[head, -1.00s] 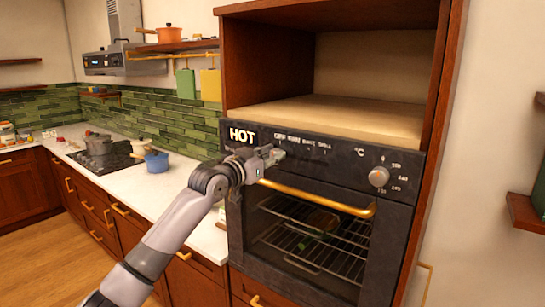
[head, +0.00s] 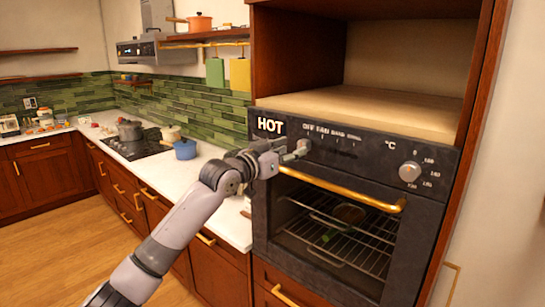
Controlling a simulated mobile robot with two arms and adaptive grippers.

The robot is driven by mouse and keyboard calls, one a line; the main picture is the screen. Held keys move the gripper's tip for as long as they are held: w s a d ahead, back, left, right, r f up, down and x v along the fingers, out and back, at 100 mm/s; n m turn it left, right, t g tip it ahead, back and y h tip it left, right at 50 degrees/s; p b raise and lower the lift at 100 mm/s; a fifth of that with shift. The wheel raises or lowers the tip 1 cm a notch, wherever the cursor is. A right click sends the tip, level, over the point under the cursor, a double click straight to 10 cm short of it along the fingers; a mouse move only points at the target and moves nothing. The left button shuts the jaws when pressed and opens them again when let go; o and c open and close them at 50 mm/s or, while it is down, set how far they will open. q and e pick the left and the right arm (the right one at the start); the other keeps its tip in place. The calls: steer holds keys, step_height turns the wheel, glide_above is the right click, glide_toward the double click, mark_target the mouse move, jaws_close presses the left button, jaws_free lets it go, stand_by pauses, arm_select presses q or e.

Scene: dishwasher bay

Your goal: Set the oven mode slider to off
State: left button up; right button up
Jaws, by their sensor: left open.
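The built-in black oven (head: 262,215) has a control panel with a HOT sign at its left. A row of mode labels (head: 330,131) starts with OFF and FAN, with tick marks below. My left gripper (head: 290,152) is at the panel, just below and left of OFF. It is open, though its fingers are small and hard to separate. A light grey piece (head: 302,147) at its tips, under OFF, looks like the slider knob, but I cannot tell it surely from a fingertip. The rest of the slider's track there is hidden. My right gripper is not in view.
A round temperature knob (head: 410,171) is at the panel's right. A gold handle (head: 340,190) juts out below the panel. An empty wooden niche (head: 360,105) is above. A white counter (head: 215,172) with a blue pot (head: 185,149) lies left.

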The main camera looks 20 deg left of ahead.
arm_select(q)
steer(key=v, duration=0.8)
